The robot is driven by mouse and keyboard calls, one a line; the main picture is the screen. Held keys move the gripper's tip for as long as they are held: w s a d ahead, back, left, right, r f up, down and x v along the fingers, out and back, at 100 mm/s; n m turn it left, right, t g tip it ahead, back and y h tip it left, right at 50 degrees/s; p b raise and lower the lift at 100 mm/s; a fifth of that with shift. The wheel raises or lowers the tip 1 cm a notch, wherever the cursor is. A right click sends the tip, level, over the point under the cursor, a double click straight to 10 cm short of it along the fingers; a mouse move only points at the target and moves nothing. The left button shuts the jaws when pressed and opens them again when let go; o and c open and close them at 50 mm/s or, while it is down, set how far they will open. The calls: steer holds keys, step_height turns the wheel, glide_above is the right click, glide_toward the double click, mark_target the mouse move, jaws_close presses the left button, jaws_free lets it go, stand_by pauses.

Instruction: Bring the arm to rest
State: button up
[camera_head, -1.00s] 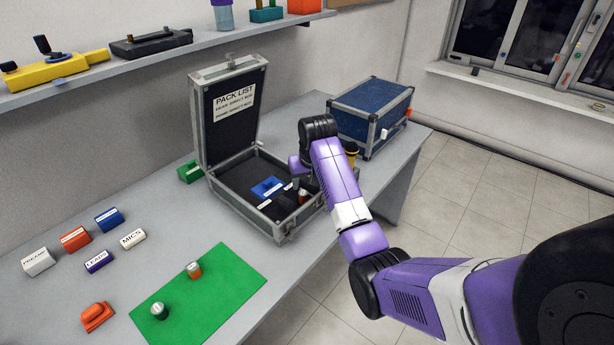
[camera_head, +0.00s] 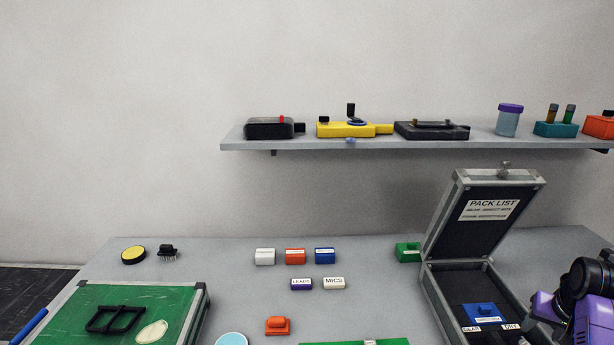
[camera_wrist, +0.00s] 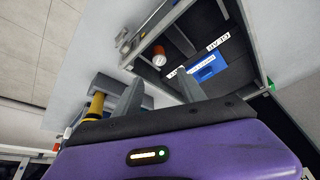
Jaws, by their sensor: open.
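My gripper (camera_wrist: 160,92) shows in the wrist view with its two grey fingers apart and nothing between them. It is above or near the rim of the open case (camera_head: 433,300); the exact height is hard to tell. In the head view my purple arm is at the right edge, and the fingers cannot be made out. Inside the case lie a blue block (camera_head: 481,311) and white labels, one reading CLEAR (camera_wrist: 217,43). A small orange and silver cylinder (camera_wrist: 159,56) stands in the case in the wrist view. The case lid (camera_head: 487,225) stands open with a PACK LIST label.
A yellow and black object (camera_wrist: 95,106) is near the fingers, outside the case. A shelf (camera_head: 400,143) with several devices runs along the wall. Small coloured blocks (camera_head: 295,256) lie mid-table. A green-topped case (camera_head: 180,300) is at the left.

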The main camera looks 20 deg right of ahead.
steer(key=w+d+r+t+h, duration=0.3)
steer(key=w+r+t+h, duration=0.1)
steer(key=w+r+t, duration=0.15)
steer(key=s+a+n+t, duration=0.2)
steer(key=a+t, duration=0.1)
steer(key=a, duration=0.8)
steer(key=s+a+n+t, duration=0.1)
steer(key=s+a+t, duration=0.2)
steer(key=a, duration=0.8)
steer(key=s+a+n+y, duration=0.6)
steer(key=s+a+y, duration=0.1)
steer(key=s+a, duration=1.8)
steer(key=s, duration=0.2)
steer(key=shift+s, duration=0.35)
